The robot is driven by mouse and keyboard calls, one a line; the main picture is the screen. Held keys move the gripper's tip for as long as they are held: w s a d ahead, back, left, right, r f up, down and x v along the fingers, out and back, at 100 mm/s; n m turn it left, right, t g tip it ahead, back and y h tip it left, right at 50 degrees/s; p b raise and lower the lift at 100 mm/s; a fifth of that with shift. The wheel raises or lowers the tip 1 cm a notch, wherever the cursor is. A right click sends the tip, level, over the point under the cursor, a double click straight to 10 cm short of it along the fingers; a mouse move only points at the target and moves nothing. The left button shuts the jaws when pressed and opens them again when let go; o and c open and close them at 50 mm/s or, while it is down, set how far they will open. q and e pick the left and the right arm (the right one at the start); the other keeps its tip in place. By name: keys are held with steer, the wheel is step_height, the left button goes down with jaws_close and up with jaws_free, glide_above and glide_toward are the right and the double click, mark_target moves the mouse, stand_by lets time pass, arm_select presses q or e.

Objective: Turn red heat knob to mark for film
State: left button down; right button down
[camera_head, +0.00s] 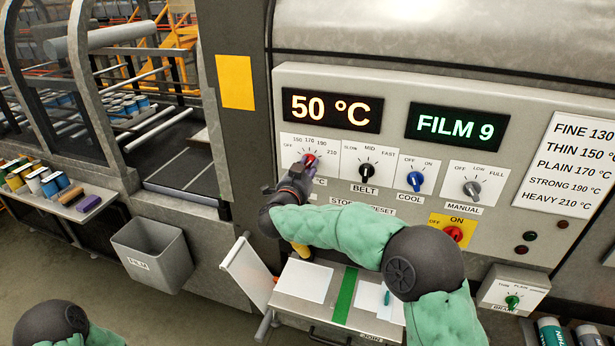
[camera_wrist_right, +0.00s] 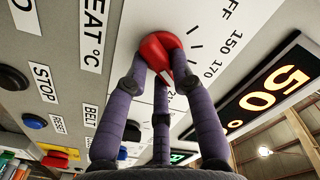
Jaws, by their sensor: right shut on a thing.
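The red heat knob (camera_head: 310,159) sits on a white dial plate (camera_head: 292,143) marked OFF, 150, 170, 190 and 210, below the 50 °C display (camera_head: 331,108). My right gripper (camera_head: 305,170) is at the knob. In the right wrist view its purple fingers (camera_wrist_right: 160,72) are closed around the red knob (camera_wrist_right: 157,46). A white mark shows on the knob between the fingers; the number it points at cannot be told. The film display (camera_head: 456,125) reads FILM 9. A film list (camera_head: 578,165) gives THIN 150, PLAIN 170, STRONG 190 and HEAVY 210. My left gripper is out of view.
Right of the heat dial are the black belt knob (camera_head: 366,171), blue cool knob (camera_head: 415,180) and grey manual knob (camera_head: 471,188). A red switch (camera_head: 453,234) on yellow is lower. A shelf with papers (camera_head: 304,281) lies below my right arm. A grey bin (camera_head: 154,256) stands left.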

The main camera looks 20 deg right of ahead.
steer(key=shift+f+m+b, duration=0.15)
steer(key=shift+m+b, duration=0.95)
steer(key=shift+m, duration=0.1)
steer(key=shift+f+m+b, duration=0.1)
steer(key=shift+m+b, duration=0.95)
steer(key=shift+m, duration=0.15)
steer(key=c, duration=1)
jaws_free()
steer(key=shift+c, duration=0.2)
steer(key=shift+r, duration=0.1)
steer(key=v, duration=1.2)
steer(key=shift+w, duration=0.1)
